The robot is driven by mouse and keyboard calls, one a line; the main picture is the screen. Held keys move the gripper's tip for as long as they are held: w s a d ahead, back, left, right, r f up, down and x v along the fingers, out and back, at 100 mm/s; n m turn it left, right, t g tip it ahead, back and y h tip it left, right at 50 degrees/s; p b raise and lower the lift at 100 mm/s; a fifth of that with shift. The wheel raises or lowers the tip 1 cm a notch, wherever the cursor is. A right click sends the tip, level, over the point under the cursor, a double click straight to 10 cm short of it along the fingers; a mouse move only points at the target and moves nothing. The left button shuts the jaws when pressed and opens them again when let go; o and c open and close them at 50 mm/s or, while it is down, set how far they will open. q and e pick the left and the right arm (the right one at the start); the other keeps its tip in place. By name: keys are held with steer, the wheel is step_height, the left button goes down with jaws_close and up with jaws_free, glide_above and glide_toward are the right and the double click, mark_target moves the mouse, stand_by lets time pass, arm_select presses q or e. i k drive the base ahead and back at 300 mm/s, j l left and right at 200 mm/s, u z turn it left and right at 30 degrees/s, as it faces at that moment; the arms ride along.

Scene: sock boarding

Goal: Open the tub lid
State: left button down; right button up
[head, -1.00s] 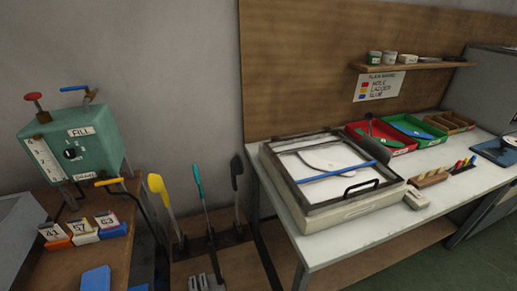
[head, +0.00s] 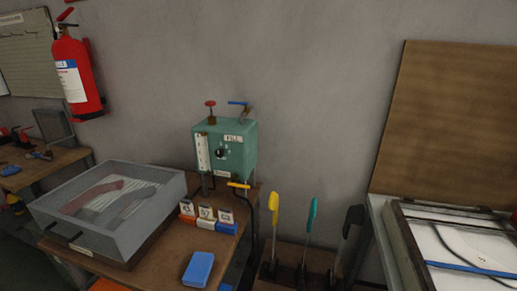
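A grey tub (head: 150,232) stands on the brown bench at left. A clear, see-through lid (head: 160,178) appears to lie shut over it. A red-brown and a grey sock-like shape show through the lid. A dark bar handle (head: 62,231) is at its front left corner. Neither of my grippers is in view.
Behind the tub's right side stands a green FILL box (head: 238,150) with red, blue and yellow handles. Numbered blocks (head: 205,215) and a blue block (head: 199,269) lie on the bench. Upright levers (head: 308,240) stand right of it. A framed case (head: 470,245) is far right. A fire extinguisher (head: 77,80) hangs on the wall.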

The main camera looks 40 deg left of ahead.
mark_target(121, 244)
steer(key=u, duration=2.5)
steer(key=j+u, duration=0.15)
steer(key=u, duration=0.25)
steer(key=i+j+u, duration=0.15)
steer(key=u, duration=0.2)
steer(key=j+u, duration=0.15)
steer(key=u, duration=0.25)
steer(key=i, duration=0.05)
